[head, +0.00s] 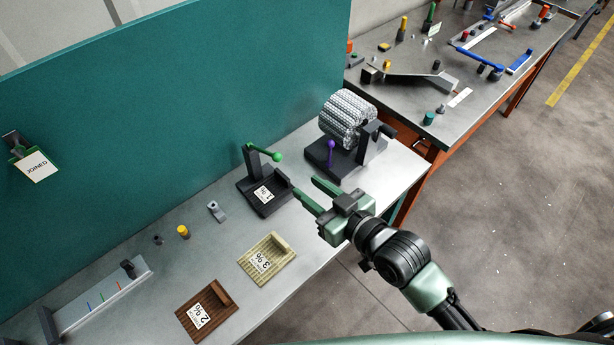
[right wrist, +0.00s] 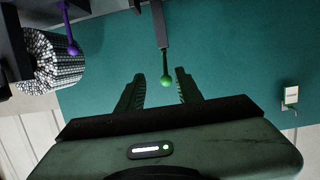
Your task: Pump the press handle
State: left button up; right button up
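A dark press-like stand (head: 264,191) with an upright post sits on the grey table. A lever ending in a green ball (head: 278,156) sticks out from its post. My right gripper (head: 308,187) is open and empty, to the right of and nearer than the green ball. In the right wrist view, the green ball (right wrist: 165,82) appears between the two spread fingertips (right wrist: 160,80), with its lever (right wrist: 163,40) running up from it. I see no contact between fingers and ball. My left gripper is in neither view.
A dark stand with a grey beaded drum (head: 347,118) and a purple-ball lever (head: 331,152) stands behind right. A tan plate (head: 270,270) and a brown plate (head: 195,323) lie at the front. A teal panel (head: 190,110) closes the back.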

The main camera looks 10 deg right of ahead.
aim_at(280, 160)
jog(key=w+a+r+t+y+b, duration=0.1)
jog(key=w+a+b, duration=0.2)
jog(key=w+a, duration=0.3)
jog(key=shift+w+b, duration=0.4)
jog(key=shift+w, duration=0.55)
jog(key=shift+s+d+r, duration=0.1)
jog(key=c, duration=0.5)
grip_shut()
